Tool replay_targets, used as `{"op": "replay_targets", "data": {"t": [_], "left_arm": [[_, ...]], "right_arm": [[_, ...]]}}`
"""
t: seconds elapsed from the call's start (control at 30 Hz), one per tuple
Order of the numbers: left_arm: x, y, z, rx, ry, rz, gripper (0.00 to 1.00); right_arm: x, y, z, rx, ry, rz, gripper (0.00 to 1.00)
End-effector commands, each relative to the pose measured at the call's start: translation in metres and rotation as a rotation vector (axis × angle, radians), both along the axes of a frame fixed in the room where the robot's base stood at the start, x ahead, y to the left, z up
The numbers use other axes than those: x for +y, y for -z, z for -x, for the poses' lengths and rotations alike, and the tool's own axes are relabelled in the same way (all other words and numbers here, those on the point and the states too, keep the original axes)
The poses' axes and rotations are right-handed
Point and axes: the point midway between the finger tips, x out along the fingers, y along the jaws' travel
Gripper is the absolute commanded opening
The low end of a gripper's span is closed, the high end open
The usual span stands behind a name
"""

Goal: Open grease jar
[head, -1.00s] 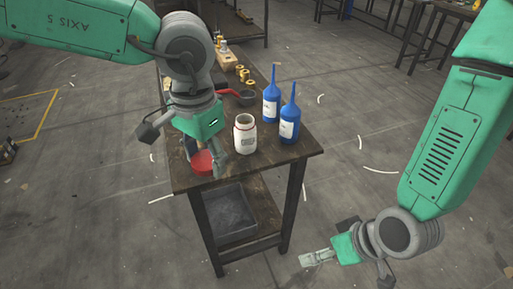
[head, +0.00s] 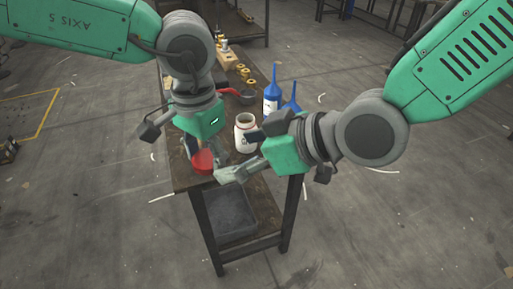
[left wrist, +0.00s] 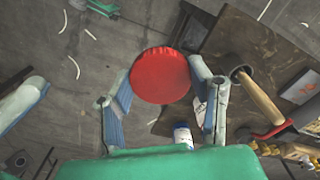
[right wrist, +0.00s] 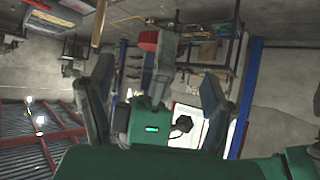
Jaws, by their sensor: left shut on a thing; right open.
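A white grease jar (head: 244,136) stands upright on the small table with its mouth uncovered. My left gripper (head: 203,152) is shut on a round red lid (head: 204,162), left of the jar and near the table's front edge. In the left wrist view the lid (left wrist: 160,76) sits between the fingers. My right gripper (head: 241,157) is open and empty, just in front of the jar, and partly covers its lower right side in the head view. In the right wrist view the left gripper with the red lid (right wrist: 148,41) shows between the open fingers.
Two blue bottles (head: 272,95) with pointed nozzles stand behind my right gripper, the nearer one partly hidden. A red-handled tool (head: 238,92) and several brass-coloured rings (head: 241,70) lie farther back. A dark bin (head: 228,214) sits on the lower shelf.

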Motion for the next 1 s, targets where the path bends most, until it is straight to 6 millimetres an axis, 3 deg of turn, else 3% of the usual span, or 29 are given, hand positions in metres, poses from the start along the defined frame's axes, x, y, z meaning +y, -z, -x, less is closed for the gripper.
{"op": "replay_targets", "data": {"t": [0.2, 0.4, 0.83, 0.87, 1.0], "left_arm": [[0.000, 0.000, 0.000, 0.000, 0.000, 0.000, 0.12], [0.000, 0.000, 0.001, -0.001, 0.000, 0.001, 0.12], [0.000, -0.001, 0.001, -0.001, 0.000, 0.000, 0.12], [0.000, -0.001, 0.001, -0.001, 0.000, 0.000, 0.12], [0.000, 0.000, 0.000, -0.001, 0.000, 0.001, 0.12]], "right_arm": [[0.032, 0.025, -0.015, 0.001, -0.001, 0.001, 0.73], [0.051, 0.040, -0.025, 0.001, 0.001, -0.001, 0.73], [0.059, 0.045, -0.029, 0.001, 0.002, -0.001, 0.73], [0.059, 0.045, -0.029, 0.001, 0.002, -0.001, 0.70], [0.059, 0.045, -0.029, 0.001, 0.001, -0.001, 0.21]]}}
